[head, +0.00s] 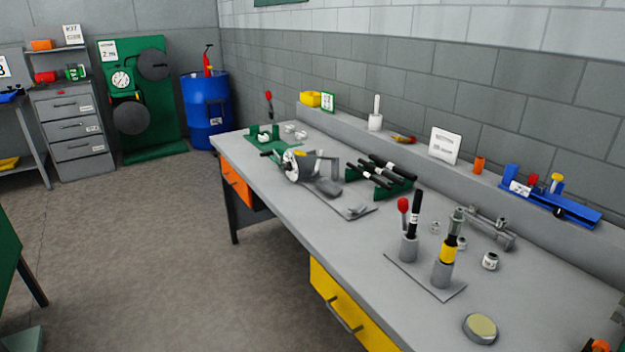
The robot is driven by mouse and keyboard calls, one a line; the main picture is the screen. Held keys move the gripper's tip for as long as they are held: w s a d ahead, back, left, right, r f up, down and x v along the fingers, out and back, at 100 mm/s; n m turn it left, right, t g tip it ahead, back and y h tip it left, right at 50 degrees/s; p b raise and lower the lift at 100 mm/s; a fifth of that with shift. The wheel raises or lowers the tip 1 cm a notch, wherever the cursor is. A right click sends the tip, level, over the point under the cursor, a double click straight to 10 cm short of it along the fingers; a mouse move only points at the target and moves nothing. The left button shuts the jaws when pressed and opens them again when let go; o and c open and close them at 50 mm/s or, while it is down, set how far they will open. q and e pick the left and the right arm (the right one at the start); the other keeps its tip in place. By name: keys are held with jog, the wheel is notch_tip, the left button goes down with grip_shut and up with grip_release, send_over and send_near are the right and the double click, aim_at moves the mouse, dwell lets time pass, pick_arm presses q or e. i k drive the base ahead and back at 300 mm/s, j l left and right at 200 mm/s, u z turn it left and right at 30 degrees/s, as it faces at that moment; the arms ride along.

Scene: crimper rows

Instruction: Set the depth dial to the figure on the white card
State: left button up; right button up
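A white card (444,145) stands on the ledge behind the workbench; its dark print is too small to read. A grey machine (323,183) sits on the bench on a flat grey plate. A round white dial (290,166) with dark marks is on its left end, seen at a slant; I cannot read its setting or be sure that it is the depth dial. A smaller green-edged card (327,101) stands farther left on the ledge, its figure unclear. Neither of my grippers is in view.
On the bench (395,303) are a green rack (393,188) of black-handled tools, a plate (450,289) with upright tools in grey holders, and a round tin (481,328). A blue holder (560,207) sits on the ledge. The floor (150,260) left of the bench is clear.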

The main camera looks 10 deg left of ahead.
aim_at(288, 167)
jog(key=i+j+z, duration=0.2)
jog(key=j+z, duration=0.65)
jog(key=j, duration=0.15)
jog(key=i+j+z, duration=0.1)
jog(key=j+z, duration=0.3)
jog(key=j, duration=0.2)
